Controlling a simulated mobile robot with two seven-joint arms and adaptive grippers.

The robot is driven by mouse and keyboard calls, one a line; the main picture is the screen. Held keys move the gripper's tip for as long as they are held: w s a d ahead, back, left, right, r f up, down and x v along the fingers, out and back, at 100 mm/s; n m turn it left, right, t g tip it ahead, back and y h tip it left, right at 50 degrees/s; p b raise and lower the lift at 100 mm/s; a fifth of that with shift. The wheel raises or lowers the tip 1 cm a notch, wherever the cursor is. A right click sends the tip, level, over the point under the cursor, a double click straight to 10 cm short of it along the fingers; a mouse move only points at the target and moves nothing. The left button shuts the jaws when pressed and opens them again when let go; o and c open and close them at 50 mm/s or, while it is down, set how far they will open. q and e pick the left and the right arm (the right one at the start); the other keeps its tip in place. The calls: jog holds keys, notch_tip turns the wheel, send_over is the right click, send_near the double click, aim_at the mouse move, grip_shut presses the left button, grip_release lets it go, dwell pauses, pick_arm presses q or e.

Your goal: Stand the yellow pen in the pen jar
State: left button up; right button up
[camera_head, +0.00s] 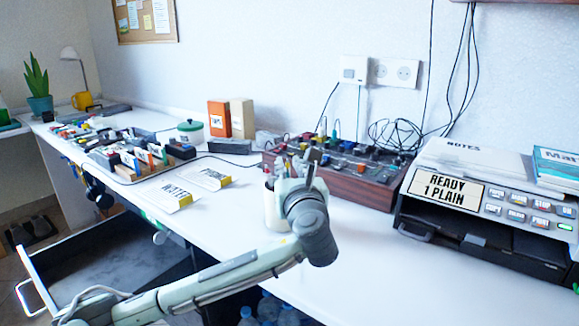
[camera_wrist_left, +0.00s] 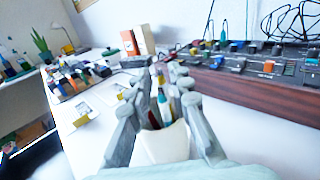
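A white pen jar (camera_head: 274,211) stands on the desk in front of the brown mixer. Several pens stick up from its mouth. In the left wrist view the jar (camera_wrist_left: 166,146) sits between my fingers, with a dark red piece and a thin piece with yellow (camera_wrist_left: 161,76) rising from it. I take the yellow piece for the yellow pen, but its full length is hidden. My left gripper (camera_head: 308,160) is at the jar's top right. In the wrist view its fingertips stand close on either side of the pens; whether they touch the yellow pen is unclear. My right gripper is out of view.
The mixer (camera_head: 345,180) with cables stands just behind the jar. A printer (camera_head: 490,205) is at the right. Two paper packets (camera_head: 207,179) lie left of the jar. An open drawer (camera_head: 110,262) sticks out below the desk. The desk right of the jar is clear.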

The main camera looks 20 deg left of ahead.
pick_arm(q)
jog(key=shift+o, duration=0.8)
jog(key=v, duration=1.2)
